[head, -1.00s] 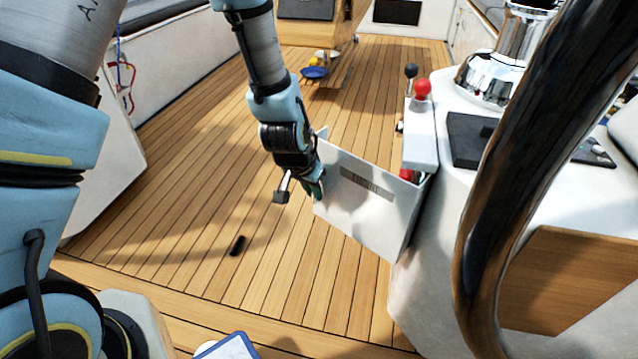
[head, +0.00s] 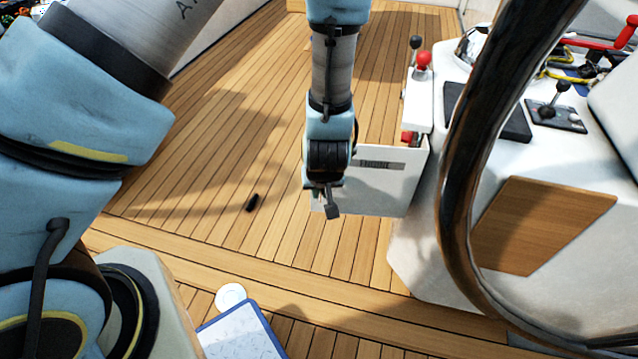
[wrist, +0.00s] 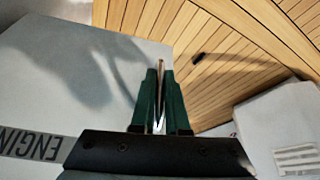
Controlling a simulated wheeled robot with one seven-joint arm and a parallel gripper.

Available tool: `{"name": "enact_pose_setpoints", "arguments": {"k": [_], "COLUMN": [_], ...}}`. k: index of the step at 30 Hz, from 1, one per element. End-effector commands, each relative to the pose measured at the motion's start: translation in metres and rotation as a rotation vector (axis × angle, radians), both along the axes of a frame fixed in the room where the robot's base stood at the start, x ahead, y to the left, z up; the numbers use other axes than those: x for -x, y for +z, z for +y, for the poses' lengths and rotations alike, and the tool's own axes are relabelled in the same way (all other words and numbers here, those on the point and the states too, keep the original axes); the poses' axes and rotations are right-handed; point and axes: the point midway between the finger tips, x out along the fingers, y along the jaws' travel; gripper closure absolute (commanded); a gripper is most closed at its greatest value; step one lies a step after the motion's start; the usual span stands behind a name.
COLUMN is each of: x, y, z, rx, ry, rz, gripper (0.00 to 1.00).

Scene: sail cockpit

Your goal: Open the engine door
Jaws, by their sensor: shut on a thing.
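The engine door (head: 385,192) is a white panel with a grey "ENGINE" label, standing out from the left side of the white console, swung open. My gripper (head: 328,186) is at the door's free left edge in the head view and partly covers that edge. The fingertips are mostly hidden in the head view.
A dark steering wheel rim (head: 462,150) crosses the right side. Levers with a black and a red knob (head: 423,60) stand above the door. A small black object (head: 252,202) lies on the open wooden deck. A blue-edged flat item (head: 240,335) is at the bottom.

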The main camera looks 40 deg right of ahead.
Motion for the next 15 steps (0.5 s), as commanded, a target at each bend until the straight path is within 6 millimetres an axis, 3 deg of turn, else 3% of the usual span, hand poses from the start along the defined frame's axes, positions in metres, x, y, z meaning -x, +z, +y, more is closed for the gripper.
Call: {"name": "enact_pose_setpoints", "arguments": {"k": [14, 15], "x": [0.0011, 0.0011], "y": [-0.0005, -0.0005], "z": [0.0014, 0.0013], "rx": [-0.002, -0.002], "ry": [0.014, 0.014], "rz": [0.000, 0.000], "gripper": [1.00, 0.83]}}
